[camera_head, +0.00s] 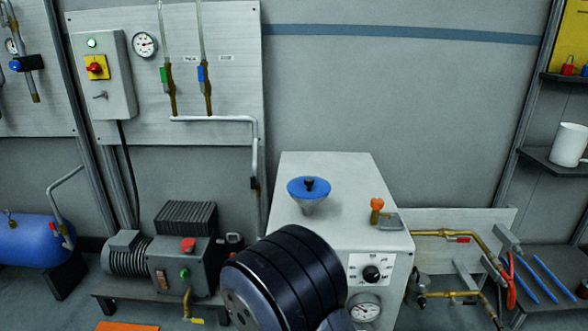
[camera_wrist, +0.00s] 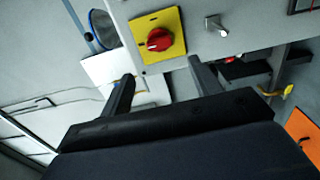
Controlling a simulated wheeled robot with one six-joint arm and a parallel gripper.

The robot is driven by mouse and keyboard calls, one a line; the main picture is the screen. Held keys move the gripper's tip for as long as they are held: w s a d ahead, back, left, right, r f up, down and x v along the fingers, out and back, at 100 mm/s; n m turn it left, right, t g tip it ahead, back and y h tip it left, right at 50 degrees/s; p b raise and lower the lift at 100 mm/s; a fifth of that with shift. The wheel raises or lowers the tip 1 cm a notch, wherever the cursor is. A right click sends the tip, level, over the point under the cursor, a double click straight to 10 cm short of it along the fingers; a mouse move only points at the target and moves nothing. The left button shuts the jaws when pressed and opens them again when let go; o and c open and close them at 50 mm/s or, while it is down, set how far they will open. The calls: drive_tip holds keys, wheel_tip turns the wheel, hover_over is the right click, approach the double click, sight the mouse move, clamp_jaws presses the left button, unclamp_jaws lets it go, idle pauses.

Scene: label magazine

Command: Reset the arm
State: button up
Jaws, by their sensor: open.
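My gripper (camera_wrist: 161,70) shows in the wrist view with its two dark fingers spread apart and nothing between them. A red rotary knob on a yellow plate (camera_wrist: 174,20) lies beyond the fingertips, apart from them. In the head view a black rounded part of my arm stands at the bottom centre, in front of the white cabinet. My gripper's fingers do not show in the head view.
The white cabinet (camera_head: 340,175) bears a blue funnel (camera_head: 300,187) and an orange knob (camera_head: 376,204). A grey control box (camera_head: 118,95) hangs on the wall. A pump (camera_head: 185,262) and a blue tank (camera_head: 25,242) stand left. Brass pipes (camera_head: 440,234) run right.

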drive_tip(key=w, duration=0.3)
drive_tip(key=w+b, duration=0.1)
drive_tip(key=w, duration=0.6)
drive_tip(key=shift+w+d+f, duration=0.1)
drive_tip(key=shift+w+d, duration=0.15)
drive_tip(key=shift+d, duration=0.05)
drive_tip(key=m+b, duration=0.4)
drive_tip(key=m, duration=0.4)
drive_tip(key=shift+s+m, duration=0.15)
drive_tip(key=shift+m, duration=0.25)
drive_tip(key=m, duration=0.2)
drive_tip(key=m+b, duration=0.1)
drive_tip(key=m, duration=0.1)
drive_tip(key=shift+d+r, duration=0.1)
drive_tip(key=shift+r, duration=0.1)
drive_tip(key=m+b, duration=0.2)
drive_tip(key=m, duration=0.3)
drive_tip(key=s, duration=0.3)
drive_tip(key=shift+r, duration=0.1)
